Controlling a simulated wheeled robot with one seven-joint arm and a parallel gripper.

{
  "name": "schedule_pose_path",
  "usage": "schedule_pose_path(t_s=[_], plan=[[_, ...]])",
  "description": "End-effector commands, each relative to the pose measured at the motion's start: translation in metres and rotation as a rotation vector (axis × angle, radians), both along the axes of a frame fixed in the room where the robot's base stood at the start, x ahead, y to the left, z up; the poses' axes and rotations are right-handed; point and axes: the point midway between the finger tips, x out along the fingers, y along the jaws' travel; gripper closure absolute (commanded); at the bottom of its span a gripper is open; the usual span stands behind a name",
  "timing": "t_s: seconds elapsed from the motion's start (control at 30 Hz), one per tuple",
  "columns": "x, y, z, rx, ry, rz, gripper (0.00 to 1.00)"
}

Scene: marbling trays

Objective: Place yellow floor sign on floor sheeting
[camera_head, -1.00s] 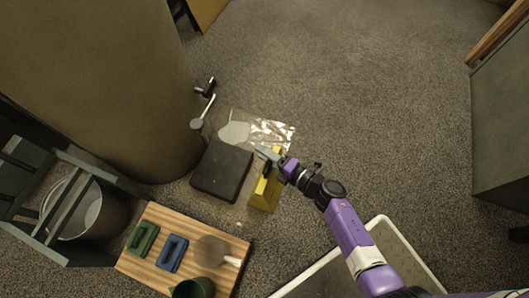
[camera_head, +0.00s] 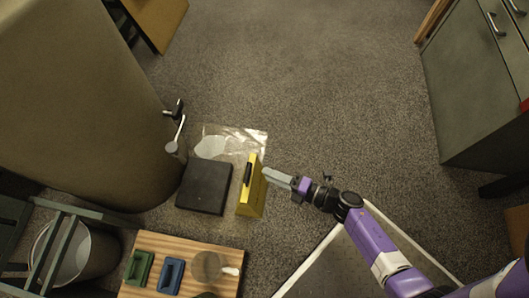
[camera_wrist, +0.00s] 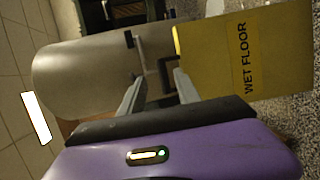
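The yellow floor sign (camera_head: 254,195) stands upright at the right part of the clear floor sheeting (camera_head: 256,138). It has a black handle (camera_head: 248,174) near its top. In the wrist view the sign (camera_wrist: 275,55) fills the right side and reads "WET FLOOR". My gripper (camera_head: 266,173) is just right of the sign's top in the head view. In the wrist view my gripper (camera_wrist: 157,76) has its fingers apart with nothing held between them, and the handle shows beyond the tips. Whether a finger touches the sign cannot be told.
A black slab (camera_head: 204,187) lies left of the sign. A wooden board (camera_head: 226,255) with green and blue tools is at the front. A large tan cylinder (camera_head: 85,110) stands left. A white-rimmed tray (camera_head: 310,262) is at front right. Carpet behind is clear.

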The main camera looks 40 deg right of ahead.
Motion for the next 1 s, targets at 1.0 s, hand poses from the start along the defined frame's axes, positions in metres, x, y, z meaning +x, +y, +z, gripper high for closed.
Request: schedule_pose_path(t_s=[1.0], plan=[[-0.149, 0.029, 0.244, 1.279, 0.207, -0.518, 0.61]])
